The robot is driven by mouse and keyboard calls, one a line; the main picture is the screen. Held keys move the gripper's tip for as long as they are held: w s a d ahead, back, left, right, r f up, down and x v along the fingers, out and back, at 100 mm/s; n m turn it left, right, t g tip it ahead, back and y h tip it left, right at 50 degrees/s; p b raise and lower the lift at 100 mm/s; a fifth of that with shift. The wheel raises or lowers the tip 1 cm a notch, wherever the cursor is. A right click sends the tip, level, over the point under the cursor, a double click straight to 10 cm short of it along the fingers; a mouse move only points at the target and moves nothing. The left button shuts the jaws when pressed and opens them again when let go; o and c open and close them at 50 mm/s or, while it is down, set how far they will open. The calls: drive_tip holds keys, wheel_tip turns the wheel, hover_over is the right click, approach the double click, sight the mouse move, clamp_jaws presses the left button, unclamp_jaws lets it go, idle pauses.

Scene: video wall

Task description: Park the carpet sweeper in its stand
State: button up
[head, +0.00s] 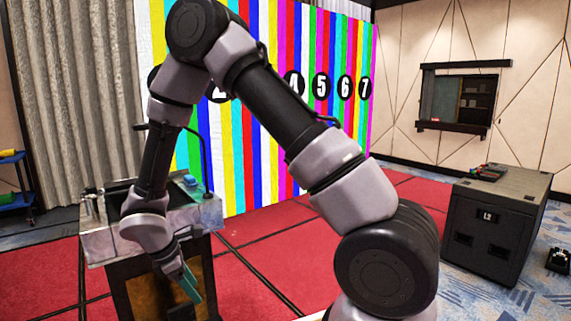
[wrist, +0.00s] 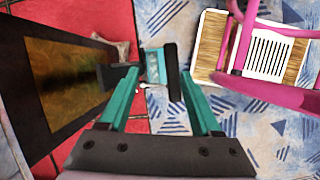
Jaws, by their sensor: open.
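My gripper (wrist: 160,90) is open, its two teal fingers apart, pointing down towards the floor. In the head view my gripper (head: 190,282) hangs low in front of the stone-topped cabinet. A small teal-and-black piece (wrist: 153,66) shows between and beyond the fingertips; I cannot tell what it is or whether it touches them. A pink tubular frame (wrist: 244,35) stands at the right of the wrist view, over a white slatted panel (wrist: 268,54) with wooden sides. I cannot tell whether these are the stand or the carpet sweeper. Neither is clearly recognizable in the head view.
The stone-topped cabinet (head: 207,214) stands close beside my gripper; its wooden front (wrist: 66,72) fills the wrist view's left. Open red carpet (head: 262,258) lies between.

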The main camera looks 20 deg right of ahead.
drive_tip(key=w+d+r+m+y, duration=0.1)
drive_tip(key=d+r+m, duration=0.35)
drive_tip(key=r, duration=0.35)
drive_tip(key=d+r+m+t+y, duration=0.1)
drive_tip(key=d+r+m, duration=0.35)
drive_tip(key=r, duration=0.35)
drive_tip(key=w+d+r+m+y, duration=0.1)
drive_tip(key=d+r+m, duration=0.2)
drive_tip(key=d+r, duration=0.45)
drive_tip(key=s+d+r+m+t+y, duration=0.1)
drive_tip(key=s+d+r+m+t, duration=0.1)
drive_tip(key=s+r+m, duration=0.3)
drive_tip(key=s+d+r+m+t+y, duration=0.2)
drive_tip(key=s+d+r+m, duration=0.2)
drive_tip(key=r, duration=0.6)
drive_tip(key=s+m, duration=0.2)
drive_tip(key=s, duration=0.1)
drive_tip(key=shift+d+t, duration=0.3)
drive_tip(key=shift+t, duration=0.1)
drive_tip(key=shift+r, duration=0.1)
